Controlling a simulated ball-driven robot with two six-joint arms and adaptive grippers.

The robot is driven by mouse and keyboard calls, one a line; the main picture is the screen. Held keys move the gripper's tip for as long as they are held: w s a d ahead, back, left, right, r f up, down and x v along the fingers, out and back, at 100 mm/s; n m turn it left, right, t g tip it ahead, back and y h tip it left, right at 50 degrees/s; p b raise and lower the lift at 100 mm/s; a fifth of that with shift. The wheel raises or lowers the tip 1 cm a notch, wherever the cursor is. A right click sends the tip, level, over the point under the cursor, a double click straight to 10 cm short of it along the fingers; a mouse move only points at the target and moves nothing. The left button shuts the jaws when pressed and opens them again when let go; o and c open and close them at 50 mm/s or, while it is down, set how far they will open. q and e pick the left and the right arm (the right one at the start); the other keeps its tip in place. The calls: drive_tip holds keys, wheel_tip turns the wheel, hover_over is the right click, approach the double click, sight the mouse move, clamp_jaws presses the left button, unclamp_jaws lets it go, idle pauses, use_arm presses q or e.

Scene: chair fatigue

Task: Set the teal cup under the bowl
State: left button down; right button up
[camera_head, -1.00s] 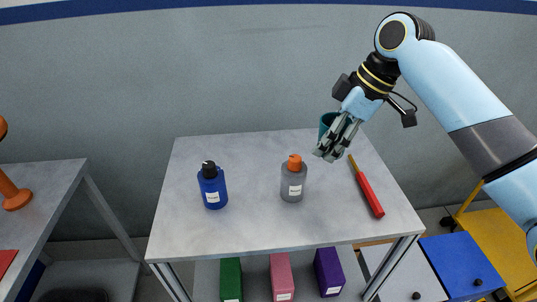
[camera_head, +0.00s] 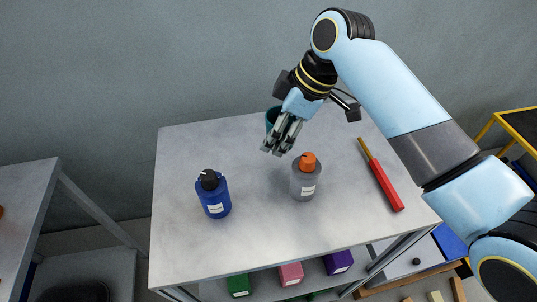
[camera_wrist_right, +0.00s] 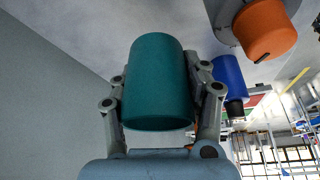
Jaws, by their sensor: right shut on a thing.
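The teal cup (camera_head: 271,117) shows partly behind my right gripper (camera_head: 279,136) in the head view, over the back part of the table (camera_head: 190,150). In the right wrist view the teal cup (camera_wrist_right: 158,75) fills the space between the two fingers of the right gripper (camera_wrist_right: 160,100), which is shut on it. The cup appears to be held above the tabletop. I see no bowl in either view now. My left gripper is not in view.
A grey bottle with an orange cap (camera_head: 303,184) stands just in front and right of my gripper. A blue bottle (camera_head: 213,196) stands to the left. A red-handled tool (camera_head: 385,185) lies at the right. The table's back left is clear.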

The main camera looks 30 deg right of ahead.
sight(261, 171)
drive_tip(key=a+f, duration=0.1)
drive_tip(key=s+a+f, duration=0.1)
drive_tip(key=shift+s+a, duration=0.2)
drive_tip(key=shift+a, duration=0.15)
drive_tip(key=shift+f+p, duration=0.4)
drive_tip(key=shift+f, duration=1.6)
drive_tip(key=shift+f, duration=0.1)
drive_tip(key=o, duration=0.9)
drive_tip(key=shift+o, duration=0.2)
